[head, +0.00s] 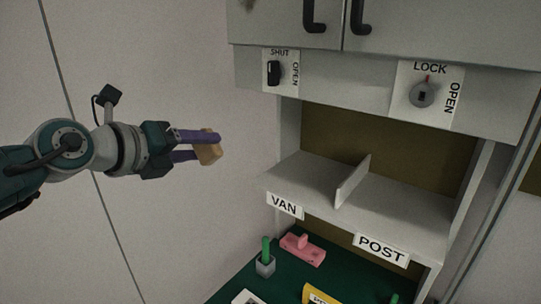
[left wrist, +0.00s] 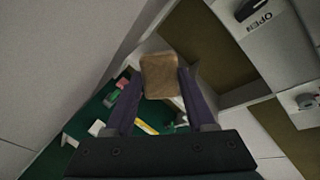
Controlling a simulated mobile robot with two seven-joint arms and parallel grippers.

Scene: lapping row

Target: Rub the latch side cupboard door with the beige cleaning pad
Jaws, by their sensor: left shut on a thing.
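The beige cleaning pad (head: 208,149) is held between the purple fingertips of my left gripper (head: 206,145), left of the cabinet and in the air. The left wrist view shows the pad (left wrist: 160,75) between both fingers of the gripper (left wrist: 160,82). The latch side cupboard door (head: 280,24) is at the top of the head view, above the black latch (head: 274,73) with its SHUT and OPEN labels. A dark smudge (head: 248,5) shows near the door's upper left; its top is cut off. The pad is below and left of the door, apart from it. My right gripper is out of view.
A second door (head: 440,35) hangs to the right, above a round lock (head: 422,94). Black handles stick out from both doors. Below are shelves marked VAN (head: 285,205) and POST (head: 381,249), a pink block (head: 302,249) and a green worktop (head: 240,284).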

